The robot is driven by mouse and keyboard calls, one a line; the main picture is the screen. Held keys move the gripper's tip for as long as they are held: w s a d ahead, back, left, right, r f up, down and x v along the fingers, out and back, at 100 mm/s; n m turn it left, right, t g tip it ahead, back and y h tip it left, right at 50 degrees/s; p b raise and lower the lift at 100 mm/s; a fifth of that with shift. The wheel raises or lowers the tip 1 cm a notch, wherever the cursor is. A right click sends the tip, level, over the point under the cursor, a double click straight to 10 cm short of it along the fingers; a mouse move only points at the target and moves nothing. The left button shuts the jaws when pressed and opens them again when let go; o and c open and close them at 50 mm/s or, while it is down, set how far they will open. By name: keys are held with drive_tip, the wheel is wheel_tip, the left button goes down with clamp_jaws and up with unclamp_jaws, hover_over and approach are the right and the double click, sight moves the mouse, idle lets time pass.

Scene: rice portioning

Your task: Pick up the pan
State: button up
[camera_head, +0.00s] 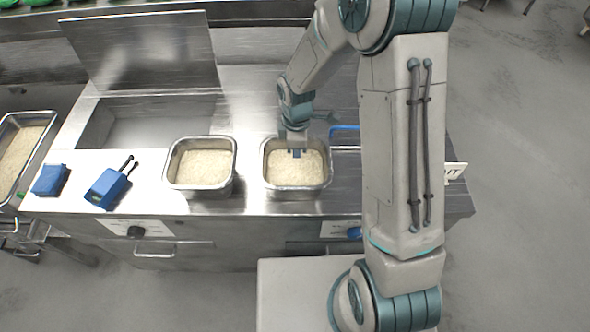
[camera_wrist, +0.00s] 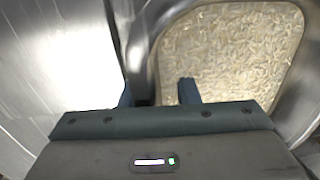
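Two steel pans filled with rice stand on the counter. My gripper (camera_head: 296,153) is pointed down at the back rim of the right pan (camera_head: 300,192). In the wrist view, this pan (camera_wrist: 151,58) lies at the upper right, its rim passing between my two dark fingers (camera_wrist: 156,93). One finger is over the rice, the other outside the wall. The fingers are apart, with visible space around the rim. The fingertips' depth is partly hidden by the gripper body. The left pan (camera_head: 202,188) stands apart from my gripper, upright.
Two blue devices (camera_head: 107,188) (camera_head: 50,179) lie at the counter's left. A raised steel lid (camera_head: 145,50) stands behind an open well (camera_head: 150,120). Another rice tray (camera_head: 12,122) is at the far left. A blue handle (camera_head: 345,128) shows behind my arm.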

clamp_jaws()
drive_tip(key=shift+w+r, duration=0.1)
idle(1.2)
